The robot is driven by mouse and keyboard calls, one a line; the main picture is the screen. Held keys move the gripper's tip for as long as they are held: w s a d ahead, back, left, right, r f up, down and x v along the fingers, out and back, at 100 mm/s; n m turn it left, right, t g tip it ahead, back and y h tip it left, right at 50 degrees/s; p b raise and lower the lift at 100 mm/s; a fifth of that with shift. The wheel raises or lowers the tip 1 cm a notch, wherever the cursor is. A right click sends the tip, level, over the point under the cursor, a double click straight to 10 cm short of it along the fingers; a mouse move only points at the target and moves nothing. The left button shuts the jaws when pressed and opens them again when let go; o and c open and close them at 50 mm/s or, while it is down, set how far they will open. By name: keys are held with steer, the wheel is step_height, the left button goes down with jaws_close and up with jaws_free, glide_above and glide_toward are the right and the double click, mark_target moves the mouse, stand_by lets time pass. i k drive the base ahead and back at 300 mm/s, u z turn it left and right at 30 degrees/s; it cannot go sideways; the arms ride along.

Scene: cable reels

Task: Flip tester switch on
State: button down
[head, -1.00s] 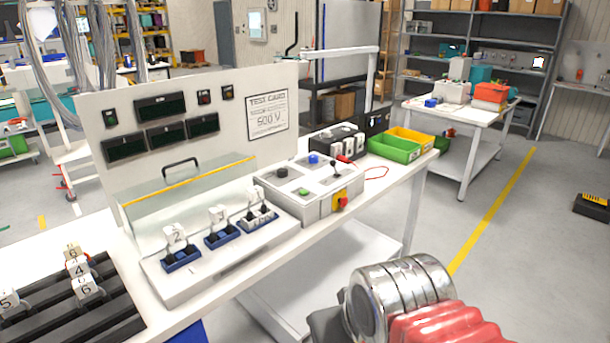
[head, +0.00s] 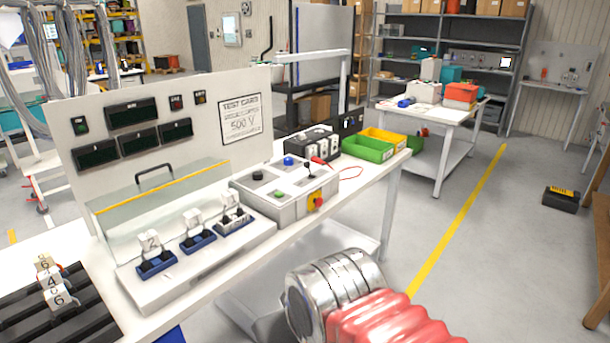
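The tester's grey control box (head: 262,207) sits on the white bench in the head view. I cannot tell the switch positions. Part of my arm shows at the bottom right, in front of the bench; my gripper is not in view.

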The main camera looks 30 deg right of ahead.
mark_target(307, 164)
steer(key=z, duration=0.05)
steer(key=i, duration=1)
steer(key=u, duration=0.05)
